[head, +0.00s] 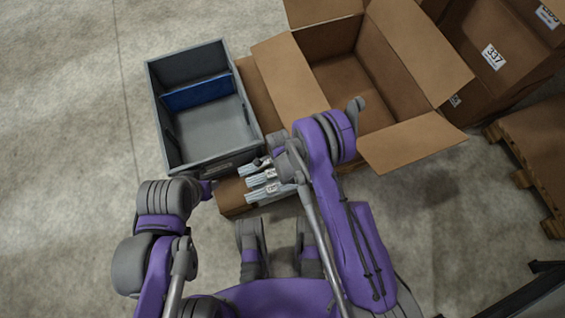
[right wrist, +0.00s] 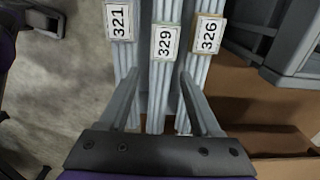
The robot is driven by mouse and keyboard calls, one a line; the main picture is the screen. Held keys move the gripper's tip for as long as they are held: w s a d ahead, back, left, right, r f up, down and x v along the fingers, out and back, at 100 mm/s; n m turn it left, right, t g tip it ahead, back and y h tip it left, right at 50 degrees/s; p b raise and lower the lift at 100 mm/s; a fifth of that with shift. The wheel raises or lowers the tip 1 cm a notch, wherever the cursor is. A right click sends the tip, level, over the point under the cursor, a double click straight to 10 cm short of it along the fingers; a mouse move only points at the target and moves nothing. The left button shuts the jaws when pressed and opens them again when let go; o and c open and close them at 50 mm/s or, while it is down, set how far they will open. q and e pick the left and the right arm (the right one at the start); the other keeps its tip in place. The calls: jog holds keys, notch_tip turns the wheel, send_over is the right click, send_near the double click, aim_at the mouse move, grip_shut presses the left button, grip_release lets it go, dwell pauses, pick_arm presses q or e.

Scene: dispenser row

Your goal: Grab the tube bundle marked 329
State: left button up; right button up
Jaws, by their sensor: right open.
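Three pale grey-blue tube bundles hang side by side in the right wrist view: 321 (right wrist: 119,20) at left, 329 (right wrist: 164,42) in the middle, 326 (right wrist: 207,34) at right. My right gripper (right wrist: 159,76) is open, its fingers on either side of the 329 bundle with the tubes between them. I cannot tell if the fingers touch it. In the head view the bundles show small at the crate's near right corner, the middle one here (head: 262,179), labels unreadable. My left gripper (head: 206,189) is by the crate's near edge, its jaws not discernible.
A grey crate (head: 152,105) with a blue divider (head: 197,92) stands at the back left on cardboard. An open, empty-looking carton (head: 345,90) stands right of it. A carton labelled 337 (head: 493,57) and a pallet (head: 538,150) are at the right. Floor at the left is clear.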

aim_at(270, 174)
jog(key=f, duration=0.3)
jog(key=f+b, duration=0.1)
jog(key=f, duration=0.2)
jog(key=shift+w+d+f, duration=0.1)
jog(key=shift+w+d, duration=0.05)
jog(key=shift+w, duration=0.05)
grip_shut()
